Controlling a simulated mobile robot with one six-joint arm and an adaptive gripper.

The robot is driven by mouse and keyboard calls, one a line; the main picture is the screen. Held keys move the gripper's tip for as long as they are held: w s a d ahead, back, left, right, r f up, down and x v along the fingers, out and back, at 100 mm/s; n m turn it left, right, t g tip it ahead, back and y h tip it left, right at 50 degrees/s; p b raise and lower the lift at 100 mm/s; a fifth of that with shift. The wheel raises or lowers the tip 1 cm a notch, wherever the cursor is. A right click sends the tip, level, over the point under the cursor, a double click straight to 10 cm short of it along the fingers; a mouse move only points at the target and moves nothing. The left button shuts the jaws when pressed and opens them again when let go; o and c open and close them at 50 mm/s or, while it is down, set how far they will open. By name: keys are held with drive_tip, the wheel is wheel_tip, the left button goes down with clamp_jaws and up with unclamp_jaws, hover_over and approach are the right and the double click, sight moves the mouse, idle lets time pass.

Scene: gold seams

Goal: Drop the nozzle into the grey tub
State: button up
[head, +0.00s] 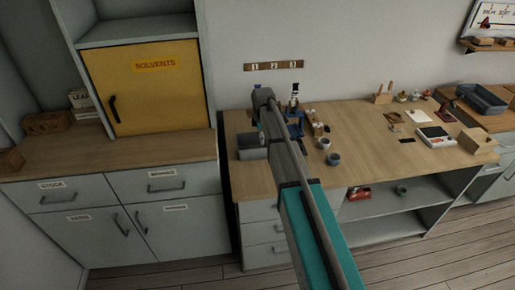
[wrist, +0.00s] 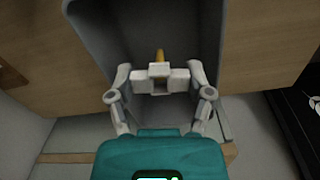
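The grey tub (head: 251,153) stands at the left end of the workbench, partly covered by my arm in the head view. In the wrist view the tub (wrist: 100,35) opens below my gripper, with its dark grey walls around the fingers. My gripper (wrist: 160,80) is shut on a small pale piece with a yellow tip, which looks like the nozzle (wrist: 160,56). The nozzle is between the fingertips and over the tub's interior. Its height above the tub floor is hard to tell. My gripper's fingers are hidden in the head view.
A blue-based device (head: 295,128) stands right of the tub, behind my arm. Small cups (head: 333,159) stand further right. A yellow solvents cabinet (head: 145,87) rises at the left. The bench's middle (head: 365,140) is mostly clear.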

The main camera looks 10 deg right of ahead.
drive_tip(key=o, duration=0.4)
idle(0.5)
